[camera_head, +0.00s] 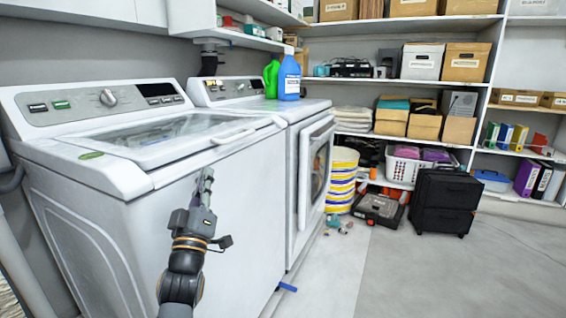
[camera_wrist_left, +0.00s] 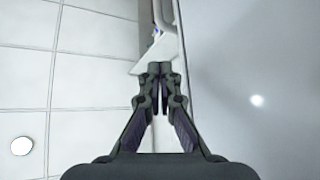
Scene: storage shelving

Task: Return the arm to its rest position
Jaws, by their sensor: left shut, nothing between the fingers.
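My left gripper (camera_head: 206,182) is in front of the near washing machine's front panel in the head view, pointing up with its arm coming in from the bottom. I cannot tell how far it is from the panel. In the left wrist view its fingers (camera_wrist_left: 160,68) meet at the tips, with nothing held between them. My right gripper does not show in either view.
A white top-loading washer (camera_head: 80,195) stands at the left, with a second machine (camera_head: 312,150) beyond it. Green and blue bottles (camera_head: 289,78) stand on that. A black drawer unit (camera_head: 445,200) and a toolbox (camera_head: 378,208) stand by the shelves. The floor (camera_head: 400,275) at right is clear.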

